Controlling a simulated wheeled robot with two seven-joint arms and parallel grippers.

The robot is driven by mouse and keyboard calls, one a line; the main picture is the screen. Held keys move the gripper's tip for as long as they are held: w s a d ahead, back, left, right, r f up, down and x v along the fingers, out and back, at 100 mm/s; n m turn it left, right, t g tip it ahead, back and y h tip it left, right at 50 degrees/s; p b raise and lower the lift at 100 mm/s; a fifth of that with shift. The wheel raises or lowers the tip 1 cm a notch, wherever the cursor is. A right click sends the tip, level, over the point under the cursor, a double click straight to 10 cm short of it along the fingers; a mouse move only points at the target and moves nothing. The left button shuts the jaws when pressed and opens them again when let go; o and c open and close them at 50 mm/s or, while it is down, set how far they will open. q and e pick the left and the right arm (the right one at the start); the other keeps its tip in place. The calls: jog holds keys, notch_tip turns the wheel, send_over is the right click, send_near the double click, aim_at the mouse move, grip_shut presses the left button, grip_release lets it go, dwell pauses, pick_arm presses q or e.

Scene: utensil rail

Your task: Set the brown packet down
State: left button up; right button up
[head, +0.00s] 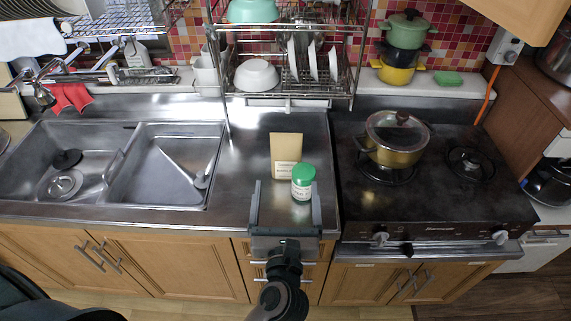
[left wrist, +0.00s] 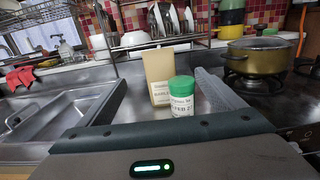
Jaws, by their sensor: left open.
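The brown packet (head: 286,152) stands upright on the steel counter between the sink and the stove. It also shows in the left wrist view (left wrist: 158,72), behind a white jar with a green lid (head: 302,182). The jar (left wrist: 181,98) hides part of the packet's lower right. My left gripper (head: 285,196) is open at the counter's front, its fingers spread to either side of the jar. The packet is beyond the jar and apart from the fingers, as far as I can tell. My right gripper is not in view.
A double sink (head: 165,165) is on the left. The stove (head: 440,205) is on the right, with a lidded pot (head: 393,150) on its left burner. A dish rack (head: 290,85) stands behind the packet. Some bare counter lies left of the packet.

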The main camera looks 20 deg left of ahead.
pick_arm(q)
jog(key=p, duration=0.3)
send_near(287, 141)
jog(key=x, duration=0.4)
jog(key=shift+w+r, duration=0.1)
jog(key=shift+w+a, duration=0.15)
jog(key=shift+w, duration=0.45)
jog(key=shift+p, duration=0.3)
